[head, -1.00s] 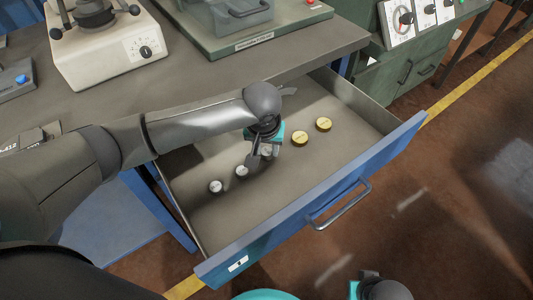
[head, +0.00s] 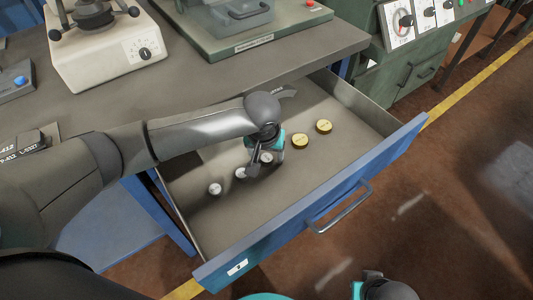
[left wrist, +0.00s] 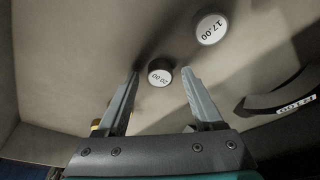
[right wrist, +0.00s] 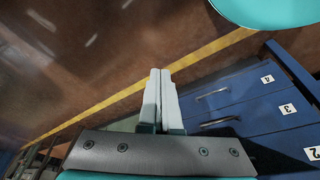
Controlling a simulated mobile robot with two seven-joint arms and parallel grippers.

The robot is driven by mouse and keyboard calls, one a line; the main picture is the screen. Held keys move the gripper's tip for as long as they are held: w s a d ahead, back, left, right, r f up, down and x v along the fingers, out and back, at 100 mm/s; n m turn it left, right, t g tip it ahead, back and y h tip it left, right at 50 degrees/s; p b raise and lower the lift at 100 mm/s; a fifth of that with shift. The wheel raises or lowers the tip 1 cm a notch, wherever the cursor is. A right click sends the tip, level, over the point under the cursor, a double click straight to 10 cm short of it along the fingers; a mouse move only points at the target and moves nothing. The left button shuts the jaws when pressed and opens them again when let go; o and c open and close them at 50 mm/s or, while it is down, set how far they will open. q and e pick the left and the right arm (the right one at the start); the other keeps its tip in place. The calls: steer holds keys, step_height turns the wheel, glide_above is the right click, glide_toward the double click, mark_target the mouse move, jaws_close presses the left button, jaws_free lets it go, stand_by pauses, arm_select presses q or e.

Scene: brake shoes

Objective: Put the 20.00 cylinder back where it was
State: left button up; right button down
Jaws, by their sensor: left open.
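The 20.00 cylinder (left wrist: 160,75) is a short dark disc with a white labelled top, standing on the drawer floor. In the left wrist view it lies between the tips of my left gripper (left wrist: 160,85), with a gap visible at each side. In the head view my left gripper (head: 260,168) is open and low over the drawer, and a white-topped cylinder (head: 266,159) shows beside its fingers. The 17.00 cylinder (left wrist: 211,28) stands nearby. My right gripper (right wrist: 161,90) has its fingers together and empty, away from the drawer.
The open drawer (head: 345,155) holds a row of cylinders, including two gold ones (head: 300,141). A dark curved piece (left wrist: 275,108) with a label lies close to my left gripper. The blue drawer front (head: 330,210) bounds the near side.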

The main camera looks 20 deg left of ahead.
arm_select(q)
steer(key=shift+r, duration=0.1)
steer(key=shift+r, duration=0.15)
steer(key=shift+s+r, duration=0.1)
steer(key=shift+r, duration=0.2)
steer(key=p+v, duration=0.4)
steer(key=v, duration=0.3)
step_height(320, 180, up, 4)
steer(key=p, duration=0.2)
glide_above(265, 170)
steer(key=s, duration=0.1)
arm_select(e)
steer(key=s+d+f, duration=0.2)
steer(key=s+f, duration=0.1)
steer(key=f, duration=0.2)
steer(key=s+d+f+g, duration=0.1)
steer(key=s+f, duration=0.2)
steer(key=f, duration=0.2)
steer(key=shift+d+f, duration=0.25)
steer(key=shift+d, duration=0.1)
steer(key=shift+s, duration=0.1)
arm_select(q)
steer(key=shift+d, duration=0.1)
arm_select(e)
steer(key=shift+s, duration=0.1)
